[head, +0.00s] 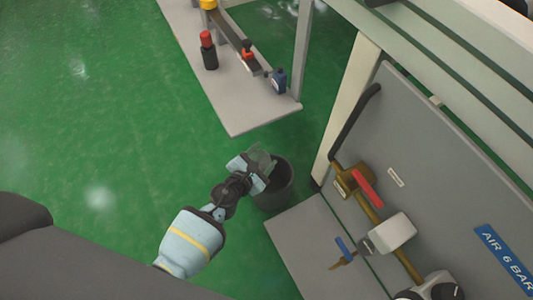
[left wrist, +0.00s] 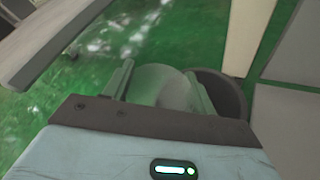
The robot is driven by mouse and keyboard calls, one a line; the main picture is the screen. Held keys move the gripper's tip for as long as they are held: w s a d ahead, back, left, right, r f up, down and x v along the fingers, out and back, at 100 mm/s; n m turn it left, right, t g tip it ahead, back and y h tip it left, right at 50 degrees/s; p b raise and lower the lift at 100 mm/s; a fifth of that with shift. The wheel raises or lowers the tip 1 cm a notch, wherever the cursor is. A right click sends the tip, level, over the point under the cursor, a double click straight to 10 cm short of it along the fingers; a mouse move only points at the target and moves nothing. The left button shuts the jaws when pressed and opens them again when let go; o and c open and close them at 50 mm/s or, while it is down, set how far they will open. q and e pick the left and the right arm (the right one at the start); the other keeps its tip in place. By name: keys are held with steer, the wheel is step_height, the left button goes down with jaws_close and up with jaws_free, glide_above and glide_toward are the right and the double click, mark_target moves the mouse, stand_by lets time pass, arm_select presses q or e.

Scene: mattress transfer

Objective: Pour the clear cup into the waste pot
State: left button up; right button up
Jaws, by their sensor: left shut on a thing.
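My left gripper (head: 260,165) reaches in from the lower left and is shut on the clear cup (head: 264,158). The cup is see-through and takes on the green of the floor, so its outline is faint. In the left wrist view the cup (left wrist: 160,86) sits between the two fingers. The dark round waste pot (head: 284,187) stands on the floor, just right of and below the gripper. The gripper and cup overlap its upper left edge in the head view. The pot also shows right of the fingers in the left wrist view (left wrist: 232,95). I cannot tell the cup's contents. My right gripper is not in view.
A grey panel (head: 430,140) with brass pipes and a red valve handle (head: 367,188) is close on the right. Green floor at left is clear.

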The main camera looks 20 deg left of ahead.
arm_select(q)
steer(key=shift+w+d+f+n+b, duration=0.1)
steer(key=shift+w+f+n+b, duration=0.35)
steer(key=shift+w, duration=0.4)
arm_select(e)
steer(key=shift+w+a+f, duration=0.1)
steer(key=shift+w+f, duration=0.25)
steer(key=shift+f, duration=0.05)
